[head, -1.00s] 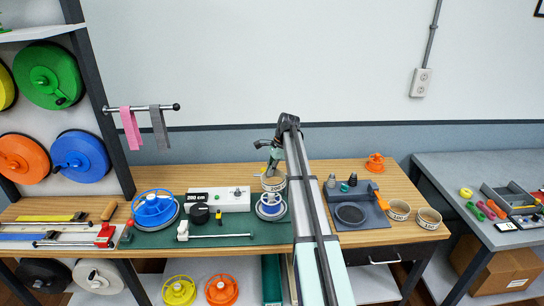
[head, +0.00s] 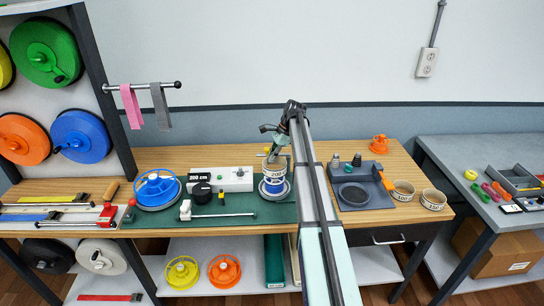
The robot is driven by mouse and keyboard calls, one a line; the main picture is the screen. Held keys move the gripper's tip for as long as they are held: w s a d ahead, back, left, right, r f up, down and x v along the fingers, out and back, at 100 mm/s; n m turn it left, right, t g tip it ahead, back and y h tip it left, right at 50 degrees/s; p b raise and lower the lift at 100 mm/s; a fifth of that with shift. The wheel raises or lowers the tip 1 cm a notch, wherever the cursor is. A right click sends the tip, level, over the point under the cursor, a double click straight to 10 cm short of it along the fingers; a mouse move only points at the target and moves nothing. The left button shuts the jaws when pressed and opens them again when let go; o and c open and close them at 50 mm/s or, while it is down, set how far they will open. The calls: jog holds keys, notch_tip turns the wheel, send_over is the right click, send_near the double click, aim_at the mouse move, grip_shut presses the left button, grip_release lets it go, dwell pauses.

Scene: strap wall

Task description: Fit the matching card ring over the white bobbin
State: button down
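The white bobbin (head: 273,192) stands on the green mat, with blue strap showing around it and its pale lower flange visible. A card ring (head: 275,170) with a white label that seems to read 200 is upright directly above it in this view, overlapping the bobbin's upper part. I cannot tell whether the ring is around the bobbin or just over it. My gripper (head: 278,157) points down at the ring's top edge and appears shut on its wall; the fingertips are small and partly hidden. Two other card rings (head: 403,191) (head: 433,199) stand at the bench's right end.
A dark grey tray unit (head: 352,205) lies right of my arm, with an orange dispenser (head: 380,144) behind. A white box marked 200 cm (head: 238,179), a black knob (head: 201,192) and a blue reel (head: 156,189) stand left. My arm hides part of the bench's middle.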

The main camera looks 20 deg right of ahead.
aim_at(275, 163)
jog(key=shift+f+b, duration=1.4)
jog(key=shift+f, duration=1.15)
jog(key=shift+s+f, duration=0.3)
jog(key=shift+f, duration=0.25)
jog(key=c, duration=1.2)
grip_release()
jog(key=shift+c, duration=0.2)
jog(key=shift+w+f, duration=0.15)
jog(key=shift+f, duration=0.1)
jog(key=shift+r, duration=0.1)
jog(key=shift+r, duration=0.1)
